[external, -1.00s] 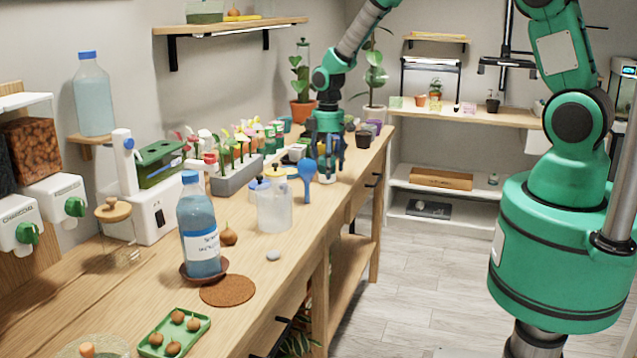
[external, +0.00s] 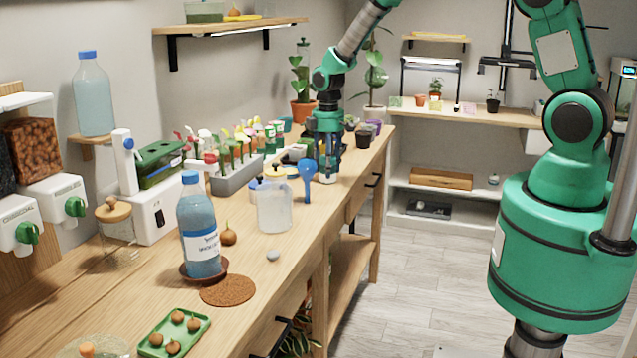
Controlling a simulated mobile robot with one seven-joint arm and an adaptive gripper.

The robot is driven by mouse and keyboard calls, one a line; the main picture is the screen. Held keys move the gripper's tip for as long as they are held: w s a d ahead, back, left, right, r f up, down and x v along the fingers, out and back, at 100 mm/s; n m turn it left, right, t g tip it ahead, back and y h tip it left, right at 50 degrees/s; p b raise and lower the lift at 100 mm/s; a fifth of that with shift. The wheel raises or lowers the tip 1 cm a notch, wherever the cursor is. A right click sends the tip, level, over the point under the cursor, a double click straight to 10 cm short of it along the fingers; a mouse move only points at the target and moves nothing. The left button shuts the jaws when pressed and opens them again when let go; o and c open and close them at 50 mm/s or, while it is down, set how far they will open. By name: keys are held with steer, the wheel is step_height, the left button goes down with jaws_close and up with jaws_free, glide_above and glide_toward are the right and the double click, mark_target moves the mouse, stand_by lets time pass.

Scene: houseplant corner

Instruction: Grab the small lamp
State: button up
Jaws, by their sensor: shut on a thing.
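My gripper (external: 328,168) points straight down over the far part of the long wooden bench, behind the blue scoop. Its fingers are shut on a small pale thing (external: 327,179) at bench height. The thing is mostly hidden by the fingers and too small to make out clearly, so I cannot tell from its shape that it is the small lamp. No other small lamp stands out on the bench.
A blue scoop (external: 307,180) and a clear jug (external: 274,208) stand just in front of my gripper. A grey planter of flowers (external: 237,177) is to its left. Dark pots (external: 363,138) stand behind it. The bench's front edge is close on the right.

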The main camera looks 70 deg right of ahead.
steer(key=shift+r, duration=0.1)
steer(key=shift+r, duration=0.85)
steer(key=shift+s+a+r, duration=0.1)
steer(key=shift+s+r, duration=0.1)
steer(key=shift+r, duration=0.75)
steer(key=s+a, duration=0.3)
steer(key=s, duration=0.4)
steer(key=s+a+r+p, duration=0.1)
steer(key=s+a, duration=0.2)
steer(key=s, duration=0.4)
steer(key=shift+s+r, duration=0.15)
